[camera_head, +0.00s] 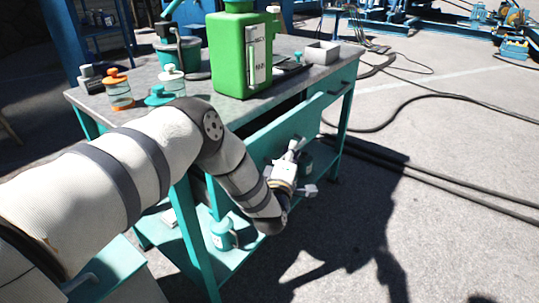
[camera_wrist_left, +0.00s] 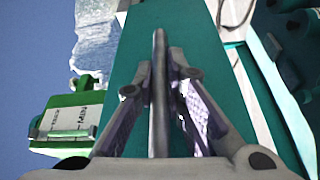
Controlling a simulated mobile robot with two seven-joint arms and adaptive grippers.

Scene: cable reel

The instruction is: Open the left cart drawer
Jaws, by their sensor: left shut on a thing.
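The teal cart (camera_head: 190,225) has a grey top. Its left drawer (camera_head: 282,135) stands out from the cart, with a dark gap between its front panel and the top. The right drawer (camera_head: 331,92) looks closed, flush with the cart. My left gripper (camera_head: 292,160) is at the left drawer's front, partly hidden by its own wrist. In the left wrist view, the fingers (camera_wrist_left: 160,100) are closed around a grey bar handle (camera_wrist_left: 160,50), with the teal drawer front (camera_wrist_left: 198,60) behind it. My right gripper does not show.
A green canister (camera_head: 238,55), small jars (camera_head: 118,90) and a grey open box (camera_head: 322,53) stand on the cart top. A teal can (camera_head: 222,233) is on the lower shelf. Black cables (camera_head: 430,180) lie on the floor at right. The floor before the drawer is clear.

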